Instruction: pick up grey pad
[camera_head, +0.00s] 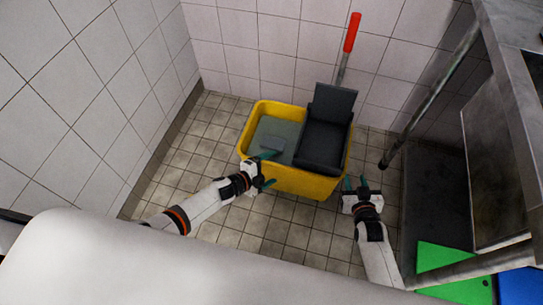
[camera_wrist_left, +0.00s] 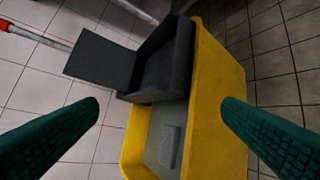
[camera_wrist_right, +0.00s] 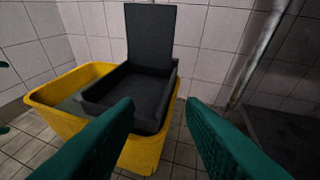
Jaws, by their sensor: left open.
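The grey pad (camera_head: 273,143) lies inside the yellow bucket (camera_head: 246,127), in the greyish water area left of the black wringer. It also shows in the left wrist view (camera_wrist_left: 168,146) as a small grey block. My left gripper (camera_head: 267,169) is open and empty at the near left rim of the bucket, close to the pad but apart from it. My right gripper (camera_head: 356,184) is open and empty, right of the bucket's near right corner. In the right wrist view the pad is hidden.
The black wringer (camera_head: 322,146) fills the bucket's right part, with a red-handled pole (camera_head: 352,33) behind it. Tiled walls stand behind and left. A metal table with a leg (camera_head: 429,95) is at right. Green (camera_head: 450,258) and blue (camera_head: 519,286) panels lie at lower right.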

